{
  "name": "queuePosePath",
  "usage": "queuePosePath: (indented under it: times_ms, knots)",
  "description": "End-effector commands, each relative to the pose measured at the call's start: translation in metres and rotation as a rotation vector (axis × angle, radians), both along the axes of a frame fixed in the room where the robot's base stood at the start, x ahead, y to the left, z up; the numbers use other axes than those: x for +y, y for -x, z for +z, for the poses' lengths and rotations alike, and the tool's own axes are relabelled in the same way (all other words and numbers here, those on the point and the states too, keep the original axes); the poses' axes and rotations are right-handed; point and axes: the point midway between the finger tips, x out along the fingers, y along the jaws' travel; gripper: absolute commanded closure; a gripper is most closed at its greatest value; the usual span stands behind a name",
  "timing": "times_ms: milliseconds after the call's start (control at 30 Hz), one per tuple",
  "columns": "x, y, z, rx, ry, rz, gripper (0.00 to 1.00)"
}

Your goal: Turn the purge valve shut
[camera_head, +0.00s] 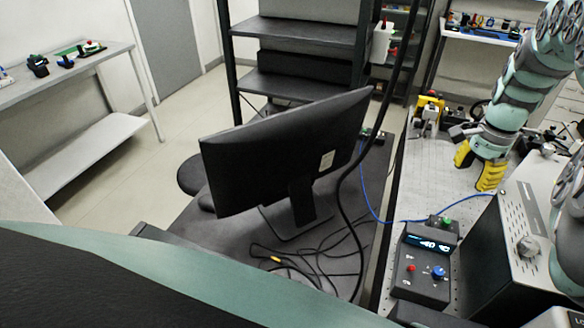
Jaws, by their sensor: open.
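My gripper (477,168) hangs from the arm at the upper right. Its two yellow fingers point down over the light perforated bench top and stand apart, with nothing seen between them. I cannot make out for certain which part is the purge valve. A small yellow and red fitting (430,106) stands at the back of the bench, left of my gripper and apart from it. A metal-fronted instrument box (513,237) with a round knob (529,246) stands in front of my gripper, to the lower right.
A black control box (425,262) with a lit display and coloured knobs sits at the front of the bench. A blue cable (400,220) runs behind it. A black monitor (285,150) stands on the dark desk to the left. Bare bench top (425,180) lies left of my gripper.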

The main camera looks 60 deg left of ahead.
Motion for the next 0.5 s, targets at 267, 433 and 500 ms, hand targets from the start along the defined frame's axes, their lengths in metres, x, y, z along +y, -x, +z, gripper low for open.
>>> queuePosePath:
  times_ms: [267,433,500]
  knots:
    - [-0.001,0.003,-0.025,0.009,0.011,-0.001,0.50]
    - [-0.001,0.003,-0.051,0.007,0.009,0.001,0.50]
    - [-0.001,0.002,-0.060,0.007,0.009,0.000,0.50]
